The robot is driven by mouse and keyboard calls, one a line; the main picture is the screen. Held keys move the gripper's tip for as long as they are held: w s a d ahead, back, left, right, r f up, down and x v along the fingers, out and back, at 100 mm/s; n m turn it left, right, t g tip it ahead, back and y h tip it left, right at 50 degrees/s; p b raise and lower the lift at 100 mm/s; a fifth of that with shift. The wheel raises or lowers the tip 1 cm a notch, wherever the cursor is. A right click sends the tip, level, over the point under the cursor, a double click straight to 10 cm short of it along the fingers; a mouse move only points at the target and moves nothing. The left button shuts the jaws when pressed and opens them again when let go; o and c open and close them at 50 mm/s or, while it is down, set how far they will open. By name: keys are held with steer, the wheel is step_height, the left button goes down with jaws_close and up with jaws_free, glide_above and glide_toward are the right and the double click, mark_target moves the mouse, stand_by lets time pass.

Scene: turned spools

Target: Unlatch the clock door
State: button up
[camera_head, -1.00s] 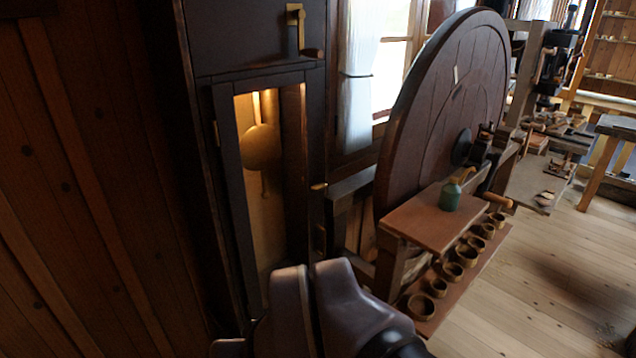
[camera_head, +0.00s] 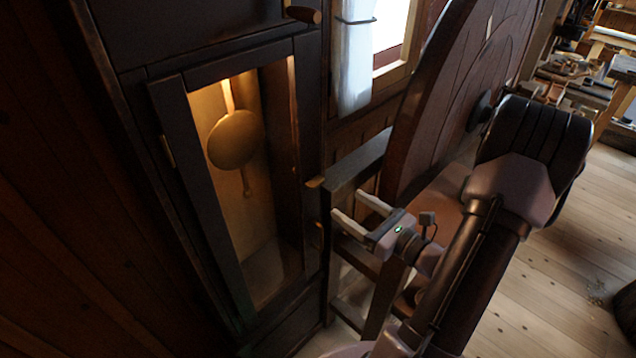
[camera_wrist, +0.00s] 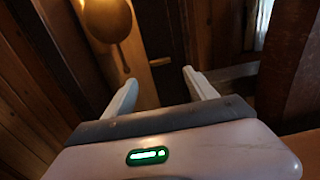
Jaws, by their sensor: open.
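The tall dark clock case has a narrow framed door (camera_head: 176,130) with a lit pendulum (camera_head: 236,140) behind it. A small brass latch (camera_head: 316,182) sticks out at the door's right edge, lying roughly level. My gripper (camera_head: 347,204) is open and empty, to the right of the door and slightly below the latch, with its two pale fingers pointing toward the case. In the wrist view, a small brass piece, apparently the latch (camera_wrist: 160,62), shows between and beyond the fingertips (camera_wrist: 160,82). The fingers look apart from it.
A second small brass fitting (camera_head: 319,236) sits lower on the case's right side. A dark wooden bench frame (camera_head: 360,165) and a large wooden wheel (camera_head: 440,110) stand close on the right. A knob (camera_head: 303,14) is above the door.

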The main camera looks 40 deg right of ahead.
mark_target(319, 185)
steer(key=w, duration=1)
steer(key=shift+w+a, duration=0.25)
steer(key=shift+a, duration=0.15)
steer(key=c, duration=1.4)
